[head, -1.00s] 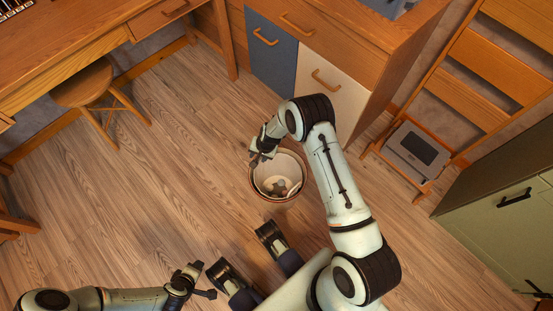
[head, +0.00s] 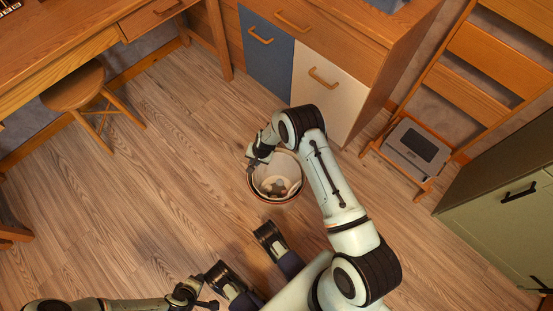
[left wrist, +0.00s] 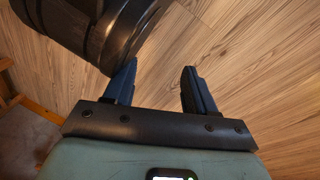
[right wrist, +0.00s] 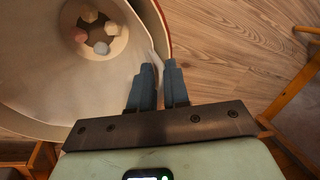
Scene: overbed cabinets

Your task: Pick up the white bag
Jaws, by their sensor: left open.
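The white bag (head: 288,163) lines a round bin (head: 277,200) with a brownish rim, standing on the floor. In the right wrist view the bag (right wrist: 35,75) fills the left side, with several small crumpled pieces at its bottom. My right gripper (head: 254,164) is at the bin's left rim in the head view. In the right wrist view its fingers (right wrist: 158,85) are close together with the bag's upper edge between them; the exact contact is partly hidden. My left gripper (head: 211,290) is low in the head view, open and empty; its parted fingers (left wrist: 157,80) show over bare floor.
A round stool (head: 75,85) stands under the desk (head: 75,45) at upper left. A cabinet with blue and white fronts (head: 325,90) is behind the bin. A ladder-like rack (head: 475,85) and green cabinet (head: 500,225) are at right. The floor left of the bin is clear.

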